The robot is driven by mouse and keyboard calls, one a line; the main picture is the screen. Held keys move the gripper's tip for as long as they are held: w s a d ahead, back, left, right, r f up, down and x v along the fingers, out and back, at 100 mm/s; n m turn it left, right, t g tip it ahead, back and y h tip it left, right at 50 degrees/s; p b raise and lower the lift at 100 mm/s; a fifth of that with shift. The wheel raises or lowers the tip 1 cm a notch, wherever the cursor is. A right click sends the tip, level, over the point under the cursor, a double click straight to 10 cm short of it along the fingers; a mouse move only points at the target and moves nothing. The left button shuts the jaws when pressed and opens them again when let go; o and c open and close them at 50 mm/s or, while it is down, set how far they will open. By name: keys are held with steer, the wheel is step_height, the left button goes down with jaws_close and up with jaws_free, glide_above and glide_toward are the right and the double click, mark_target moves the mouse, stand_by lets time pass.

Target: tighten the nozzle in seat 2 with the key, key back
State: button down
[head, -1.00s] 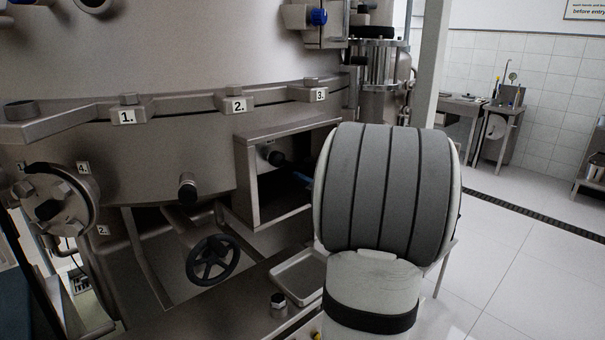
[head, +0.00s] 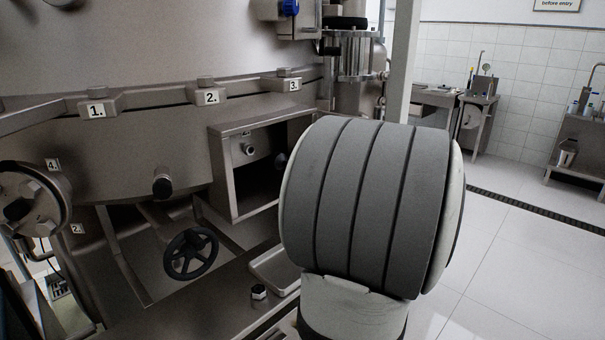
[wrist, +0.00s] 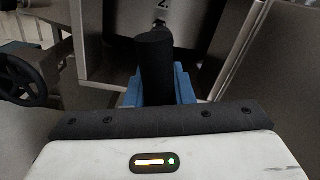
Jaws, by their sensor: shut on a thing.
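My gripper (wrist: 158,92) has blue fingers, shut on a black cylindrical handle in the wrist view, which I take to be the key (wrist: 154,58). The key's far end is not clear there. In the head view my arm hides the gripper. A dark round end (head: 281,160), likely the key, shows just left of my arm. A metal round fitting (head: 249,149) sits on the inner wall of the open housing, apart from that dark end. It may be the nozzle, but its seat number is not readable. A "2." label (head: 211,97) is on the rim above.
The open steel housing (head: 228,180) has side walls close around the fitting. A black handwheel (head: 190,254) and a shallow tray (head: 277,272) are below. A dark knob (head: 162,187) sticks out at left. Tiled floor is clear at right.

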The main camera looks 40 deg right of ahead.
steer(key=s, duration=0.9)
steer(key=shift+d, duration=0.3)
steer(key=shift+w, duration=0.15)
